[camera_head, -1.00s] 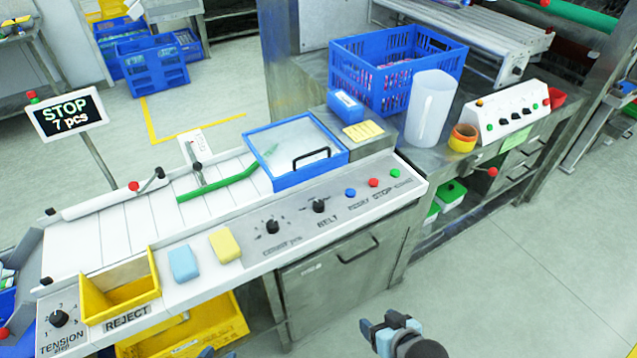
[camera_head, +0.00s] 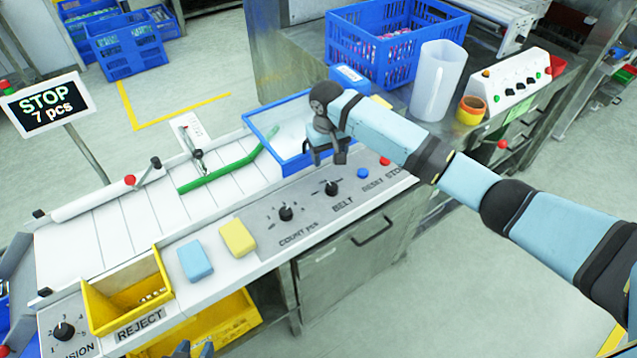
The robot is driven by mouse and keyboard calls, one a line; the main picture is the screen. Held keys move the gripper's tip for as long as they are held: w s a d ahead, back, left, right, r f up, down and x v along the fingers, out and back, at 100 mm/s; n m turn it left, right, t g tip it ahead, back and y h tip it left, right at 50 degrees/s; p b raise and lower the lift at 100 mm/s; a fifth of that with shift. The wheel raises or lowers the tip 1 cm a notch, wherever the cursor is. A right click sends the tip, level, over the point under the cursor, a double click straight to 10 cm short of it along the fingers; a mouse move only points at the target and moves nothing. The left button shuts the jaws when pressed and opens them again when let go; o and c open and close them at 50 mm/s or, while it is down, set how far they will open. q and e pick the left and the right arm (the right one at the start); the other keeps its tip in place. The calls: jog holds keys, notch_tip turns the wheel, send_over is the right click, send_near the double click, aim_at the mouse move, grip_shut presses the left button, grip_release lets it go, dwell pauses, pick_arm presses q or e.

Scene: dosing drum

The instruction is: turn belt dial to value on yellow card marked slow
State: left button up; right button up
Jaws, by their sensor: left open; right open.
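The belt dial (camera_head: 331,188) is a black knob on the white control panel, above the label BELT. The count dial (camera_head: 285,213) is to its left. My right gripper (camera_head: 328,157) is open and empty, pointing down just behind the belt dial in the picture, apart from it as far as I can tell.
Reset and stop buttons (camera_head: 363,173) sit right of the dial. Blue and yellow blocks (camera_head: 238,238) and a yellow reject bin (camera_head: 124,306) are at left. A sign (camera_head: 46,104) reads STOP 7 pcs.

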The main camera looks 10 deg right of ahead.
aim_at(332, 186)
jog(key=f, duration=0.8)
jog(key=d+f, duration=0.1)
jog(key=f, duration=0.4)
jog(key=shift+w+d+f+p, duration=0.1)
jog(key=shift+w+p, duration=0.1)
jog(key=shift+p, duration=0.15)
jog(key=c, duration=0.9)
